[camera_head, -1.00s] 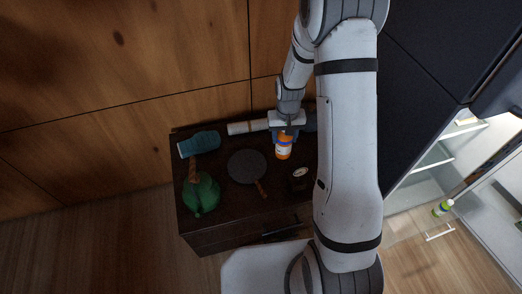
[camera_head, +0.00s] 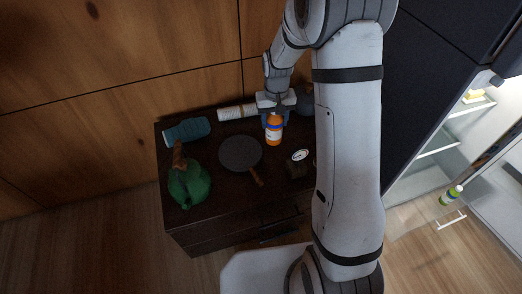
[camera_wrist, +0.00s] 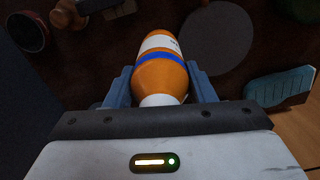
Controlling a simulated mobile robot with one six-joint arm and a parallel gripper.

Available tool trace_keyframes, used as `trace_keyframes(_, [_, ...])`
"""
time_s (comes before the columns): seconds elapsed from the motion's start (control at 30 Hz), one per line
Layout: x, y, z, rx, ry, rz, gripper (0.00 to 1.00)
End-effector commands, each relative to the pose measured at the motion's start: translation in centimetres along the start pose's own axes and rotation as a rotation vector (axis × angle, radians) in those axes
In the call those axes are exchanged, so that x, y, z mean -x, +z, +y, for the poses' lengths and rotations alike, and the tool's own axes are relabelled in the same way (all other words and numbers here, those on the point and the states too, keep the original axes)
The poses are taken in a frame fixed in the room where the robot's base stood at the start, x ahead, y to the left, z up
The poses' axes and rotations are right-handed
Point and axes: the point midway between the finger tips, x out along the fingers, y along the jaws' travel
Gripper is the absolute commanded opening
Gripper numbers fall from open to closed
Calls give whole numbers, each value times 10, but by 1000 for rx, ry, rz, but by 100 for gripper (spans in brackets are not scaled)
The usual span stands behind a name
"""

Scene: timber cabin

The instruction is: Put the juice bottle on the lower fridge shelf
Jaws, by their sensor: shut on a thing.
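The juice bottle (camera_head: 274,133) is orange with a white label and a blue band. My gripper (camera_head: 273,118) is shut on it near its top, over the back part of the dark cabinet. In the wrist view the bottle (camera_wrist: 160,68) sits between the two blue fingers, its white cap end toward my palm. I cannot tell whether its base touches the cabinet top. The fridge stands open at the right, with pale shelves (camera_head: 437,145) inside. My arm hides part of the cabinet's right side and the fridge's left side.
A green-capped bottle (camera_head: 452,195) is in the fridge door.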

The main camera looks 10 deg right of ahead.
Motion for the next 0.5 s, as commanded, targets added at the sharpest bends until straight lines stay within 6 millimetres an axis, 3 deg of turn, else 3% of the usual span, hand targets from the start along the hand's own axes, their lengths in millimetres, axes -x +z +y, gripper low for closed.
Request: trace_keyframes(0.5, [-65, -2, -2, 3, 0, 0, 18])
